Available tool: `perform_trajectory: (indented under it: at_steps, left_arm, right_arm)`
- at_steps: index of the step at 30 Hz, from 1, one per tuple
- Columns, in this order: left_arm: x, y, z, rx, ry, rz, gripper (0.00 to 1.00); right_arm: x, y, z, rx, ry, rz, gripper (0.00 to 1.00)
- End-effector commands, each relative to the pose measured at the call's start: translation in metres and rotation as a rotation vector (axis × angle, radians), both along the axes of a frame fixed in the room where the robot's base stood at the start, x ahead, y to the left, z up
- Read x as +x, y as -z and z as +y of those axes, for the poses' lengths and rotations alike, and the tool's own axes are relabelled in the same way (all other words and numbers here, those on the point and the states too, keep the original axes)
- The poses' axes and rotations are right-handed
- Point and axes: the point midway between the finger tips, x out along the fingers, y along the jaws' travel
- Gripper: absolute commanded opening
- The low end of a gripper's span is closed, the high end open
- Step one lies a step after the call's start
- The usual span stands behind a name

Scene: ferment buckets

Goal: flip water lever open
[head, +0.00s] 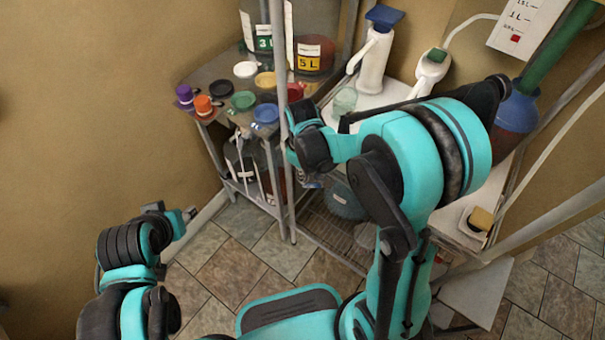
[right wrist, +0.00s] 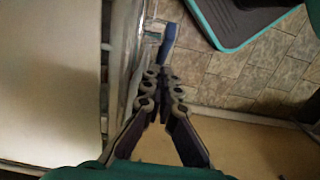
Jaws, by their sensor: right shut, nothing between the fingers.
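A small blue piece (right wrist: 167,42), which looks like a lever, shows in the right wrist view. It sits beside a clear, greyish part at the shelf's edge. My right gripper (right wrist: 164,78) is shut and empty, its fingertips just short of the blue piece; I cannot tell whether they touch. In the head view my right gripper (head: 310,180) points down by the shelf corner, mostly hidden by my own arm, and the lever cannot be made out there. My left gripper (head: 188,214) is low at the left, away from the shelves; its jaw opening is unclear.
The corner shelf (head: 213,70) holds several colored lids, an orange-capped piece (head: 204,105) and a purple-capped piece (head: 185,96). A white jug (head: 373,62) with a blue top stands behind my right arm. A metal post (head: 281,100) rises beside my right wrist. Tiled floor is open below.

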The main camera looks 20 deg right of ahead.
Motion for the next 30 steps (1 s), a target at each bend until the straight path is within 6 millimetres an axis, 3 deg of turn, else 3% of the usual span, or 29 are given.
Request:
perform_trajectory:
  at_steps: [14, 30]
  left_arm:
    - [0.0, 0.004, 0.0, 0.0, 0.0, 0.0, 0.4]
    - [0.0, -0.01, 0.0, 0.0, 0.0, 0.0, 0.4]
  right_arm:
    - [0.001, 0.005, 0.001, 0.0, 0.0, 0.0, 0.0]
    - [0.002, -0.014, 0.002, 0.0, 0.0, 0.0, 0.0]
